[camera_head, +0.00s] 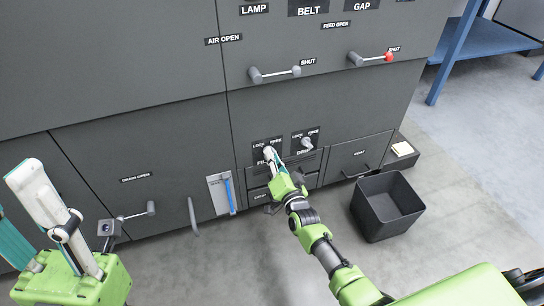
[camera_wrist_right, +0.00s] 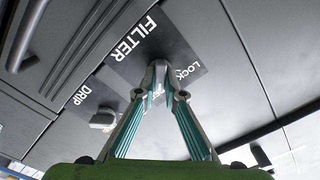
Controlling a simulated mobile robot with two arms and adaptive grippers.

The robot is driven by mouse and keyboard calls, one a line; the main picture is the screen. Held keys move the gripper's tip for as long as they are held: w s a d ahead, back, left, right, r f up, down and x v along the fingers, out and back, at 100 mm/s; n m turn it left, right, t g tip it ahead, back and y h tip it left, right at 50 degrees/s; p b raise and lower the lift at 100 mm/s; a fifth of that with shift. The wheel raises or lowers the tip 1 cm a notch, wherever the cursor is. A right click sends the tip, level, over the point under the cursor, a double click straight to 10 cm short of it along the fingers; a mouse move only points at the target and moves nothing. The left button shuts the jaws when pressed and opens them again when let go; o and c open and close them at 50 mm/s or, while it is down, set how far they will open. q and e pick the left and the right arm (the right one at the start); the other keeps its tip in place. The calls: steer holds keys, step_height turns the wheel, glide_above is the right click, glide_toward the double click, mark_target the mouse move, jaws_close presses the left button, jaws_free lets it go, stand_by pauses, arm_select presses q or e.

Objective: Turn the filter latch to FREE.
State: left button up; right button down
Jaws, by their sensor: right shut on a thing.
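The filter latch (camera_head: 268,151) is a small light knob on a dark plate marked LOCK and FREE, low on the grey machine front. My right gripper (camera_head: 272,158) reaches up to it and is shut on it. In the right wrist view my right fingertips (camera_wrist_right: 157,78) close together over the latch, in front of the plate marked FILTER (camera_wrist_right: 135,40). The fingers hide most of the latch, so I cannot tell its exact angle. My left gripper (camera_head: 28,205) is raised at the left, its fingers apart and empty, away from the panel.
The similar drip latch (camera_head: 306,144) sits close to the right of the filter latch. Handles marked SHUT (camera_head: 275,73) are higher up. A black bin (camera_head: 388,205) stands on the floor at the right. A blue strip (camera_head: 229,195) is on the panel to the left.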

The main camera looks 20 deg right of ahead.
steer(key=c, duration=2.1)
jaws_free()
steer(key=shift+w+d+r, duration=0.2)
steer(key=shift+r, duration=0.15)
steer(key=shift+c, duration=0.2)
steer(key=s, duration=1.2)
steer(key=shift+f, duration=0.3)
steer(key=shift+s+d, duration=0.1)
